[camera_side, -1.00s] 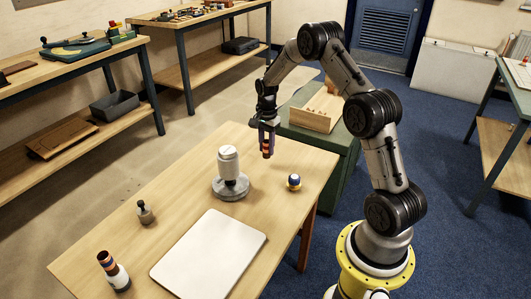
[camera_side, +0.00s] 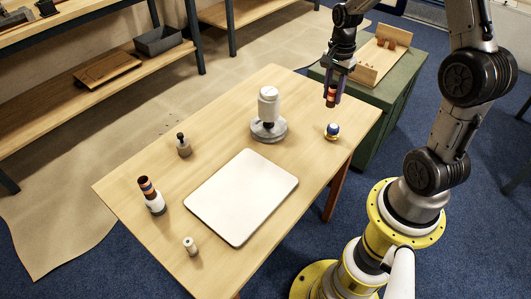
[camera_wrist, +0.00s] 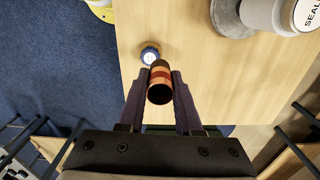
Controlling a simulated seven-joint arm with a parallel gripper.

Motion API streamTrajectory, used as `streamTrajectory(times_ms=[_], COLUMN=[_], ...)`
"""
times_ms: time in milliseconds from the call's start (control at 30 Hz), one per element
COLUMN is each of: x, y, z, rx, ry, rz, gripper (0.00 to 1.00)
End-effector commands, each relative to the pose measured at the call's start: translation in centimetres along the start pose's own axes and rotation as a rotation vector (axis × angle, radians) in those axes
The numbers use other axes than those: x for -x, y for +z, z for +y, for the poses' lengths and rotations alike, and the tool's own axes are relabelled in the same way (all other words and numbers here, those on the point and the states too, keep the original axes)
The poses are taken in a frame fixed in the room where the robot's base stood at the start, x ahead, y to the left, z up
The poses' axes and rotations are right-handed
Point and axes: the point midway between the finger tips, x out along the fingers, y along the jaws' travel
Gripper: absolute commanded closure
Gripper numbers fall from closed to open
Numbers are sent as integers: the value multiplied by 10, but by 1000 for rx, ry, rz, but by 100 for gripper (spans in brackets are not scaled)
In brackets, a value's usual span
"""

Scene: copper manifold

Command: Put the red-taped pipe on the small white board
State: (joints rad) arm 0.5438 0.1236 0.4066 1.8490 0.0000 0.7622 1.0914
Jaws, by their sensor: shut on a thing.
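My gripper (camera_side: 335,90) is shut on a short copper pipe with a red band (camera_side: 331,95). It holds the pipe upright in the air over the table's far right end. In the wrist view the pipe (camera_wrist: 160,84) sits between the two fingers, with a dark open end and a red band. The small white board (camera_side: 242,196) lies flat and bare in the middle of the table, to the left of and nearer than my gripper.
A white canister on a round grey base (camera_side: 268,115) stands between my gripper and the board. A small blue-and-yellow pot (camera_side: 332,131) stands below the pipe.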

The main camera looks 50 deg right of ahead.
Motion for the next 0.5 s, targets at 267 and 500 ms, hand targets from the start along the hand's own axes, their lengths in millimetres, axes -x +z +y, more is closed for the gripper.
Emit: streamTrajectory(times_ms=[267, 500], x=[-5, -2], y=[27, 97], z=[12, 20], rx=[259, 617], ry=[19, 27], rz=[-12, -16], gripper=[100, 100])
